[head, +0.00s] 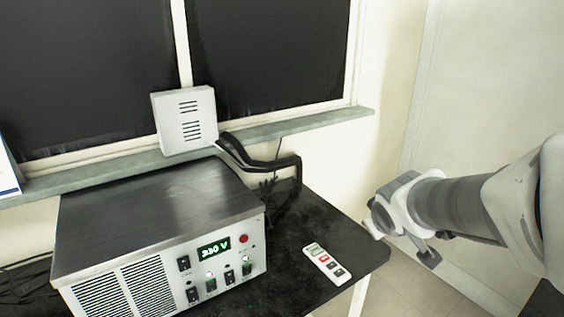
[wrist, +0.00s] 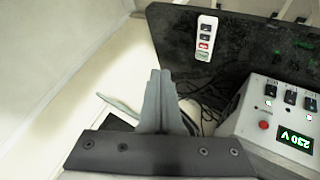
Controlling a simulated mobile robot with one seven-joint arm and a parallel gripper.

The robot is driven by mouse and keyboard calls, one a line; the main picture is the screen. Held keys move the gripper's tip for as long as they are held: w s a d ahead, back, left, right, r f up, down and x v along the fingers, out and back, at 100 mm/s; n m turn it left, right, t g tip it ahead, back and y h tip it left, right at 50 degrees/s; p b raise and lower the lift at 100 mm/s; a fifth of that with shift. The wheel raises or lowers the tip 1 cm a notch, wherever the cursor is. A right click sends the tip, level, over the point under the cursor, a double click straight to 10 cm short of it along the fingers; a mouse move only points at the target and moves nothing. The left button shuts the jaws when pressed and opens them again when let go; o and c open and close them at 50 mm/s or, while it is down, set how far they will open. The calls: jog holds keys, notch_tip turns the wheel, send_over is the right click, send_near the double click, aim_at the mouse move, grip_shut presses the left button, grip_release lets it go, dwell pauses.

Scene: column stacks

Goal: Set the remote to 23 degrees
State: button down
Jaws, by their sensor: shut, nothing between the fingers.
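The remote (head: 327,264) is a slim white handset lying flat on the dark table, near its right edge. It has a small pale green screen at its far end, a red button below it and two dark buttons towards its near end. It also shows upside down in the wrist view (wrist: 207,38). The screen's digits are too small to read. My gripper (wrist: 160,74) is shut and empty in the wrist view, its fingers together. In the head view my gripper is at the end of the arm, right of the remote, beyond the table edge, apart from it.
A metal power unit (head: 158,225) with a green 230 V display, switches and a red button stands left of the remote. Black cables (head: 262,165) run behind it. A white vented box (head: 185,119) is at the window sill. The dark table (head: 345,238) is clear around the remote.

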jog(key=w+f+n+y, duration=0.1)
jog(key=w+f+n, duration=0.2)
jog(key=w+f, duration=0.25)
jog(key=n+y, duration=0.4)
send_over(339, 273)
notch_tip(339, 273, down, 7)
jog(key=shift+s+d+t, duration=0.3)
jog(key=shift+s+d, duration=0.05)
jog(key=shift+s, duration=0.1)
notch_tip(339, 273, down, 9)
jog(key=b, duration=0.8)
jog(key=shift+r+b, duration=0.15)
jog(key=shift+b, duration=0.15)
dwell(0.7)
jog(key=shift+f+b, duration=0.3)
jog(key=shift+f, duration=0.1)
